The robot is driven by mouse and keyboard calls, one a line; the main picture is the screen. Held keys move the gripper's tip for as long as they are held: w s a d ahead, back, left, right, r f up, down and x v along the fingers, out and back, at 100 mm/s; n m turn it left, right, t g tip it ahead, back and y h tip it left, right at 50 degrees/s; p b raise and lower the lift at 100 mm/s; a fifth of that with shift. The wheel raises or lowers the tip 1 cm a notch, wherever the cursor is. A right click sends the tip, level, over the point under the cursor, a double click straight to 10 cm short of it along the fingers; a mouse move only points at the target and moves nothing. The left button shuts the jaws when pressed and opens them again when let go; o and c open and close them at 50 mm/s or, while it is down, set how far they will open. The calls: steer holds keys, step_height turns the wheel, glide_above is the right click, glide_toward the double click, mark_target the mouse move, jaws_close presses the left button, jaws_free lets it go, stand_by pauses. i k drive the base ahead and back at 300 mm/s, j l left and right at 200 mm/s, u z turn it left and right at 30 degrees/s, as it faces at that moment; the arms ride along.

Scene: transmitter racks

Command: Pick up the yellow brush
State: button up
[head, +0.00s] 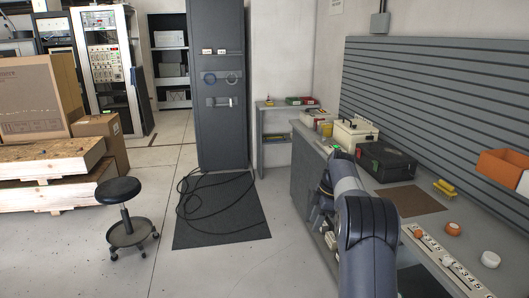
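A small yellow object (445,187), perhaps the yellow brush, lies on the workbench at the right, near the slatted wall; it is too small to make out bristles. Another small yellowish item (268,100) sits on the far small shelf, too small to identify. My arm reaches up from the bottom of the head view and bends down at the left edge of the workbench. My gripper (323,222) seems to be low beside the bench front, mostly hidden by my own arm. Its fingers cannot be made out. It is well apart from the yellow object on the bench.
The workbench holds a black case (386,162), a cream box (353,134), a brown mat (413,201), a numbered strip (445,262) and orange and white rolls. A stool (119,191), cardboard boxes and a cable on a dark mat (222,222) stand left. Floor between is clear.

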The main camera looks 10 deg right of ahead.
mark_target(445, 190)
steer(key=i+z, duration=0.25)
steer(key=i, duration=0.3)
steer(key=i+j+z, duration=0.25)
steer(key=i, duration=0.25)
steer(key=i+j+z, duration=0.25)
steer(key=i, duration=0.3)
steer(key=i+z, duration=0.75)
steer(key=z, duration=0.2)
steer(key=i+j+z, duration=0.2)
steer(key=i+z, duration=0.25)
steer(key=i+j+z, duration=0.2)
steer(key=j+z, duration=0.25)
steer(key=l, duration=0.1)
